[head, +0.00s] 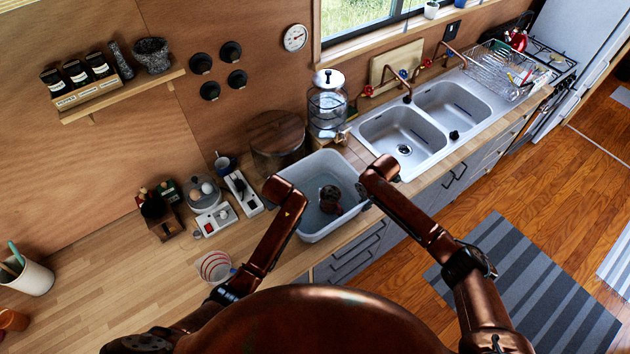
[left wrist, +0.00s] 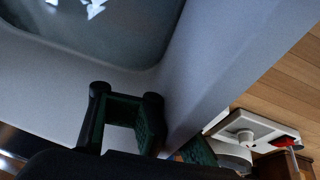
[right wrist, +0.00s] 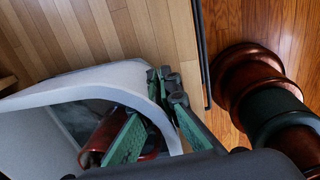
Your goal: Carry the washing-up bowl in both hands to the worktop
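The washing-up bowl (head: 313,228) is a pale grey rectangular tub at the worktop's (head: 120,285) front edge, left of the sink. A dark red mug (head: 330,198) is inside it. My left gripper (head: 273,188) is at the bowl's left wall. In the left wrist view its fingers (left wrist: 175,138) straddle the wall, one inside and one outside, closed against it. My right gripper (head: 366,196) is at the right wall. In the right wrist view its fingers (right wrist: 166,100) pinch the rim (right wrist: 95,77). The bowl's underside is hidden, so I cannot tell whether it rests or hangs.
The double sink (head: 425,122) and a glass dispenser (head: 327,104) stand behind and right. A round wooden-topped container (head: 276,138), a white socket strip (head: 243,194) and a striped bowl (head: 215,266) are close on the left. The worktop farther left is mostly clear.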

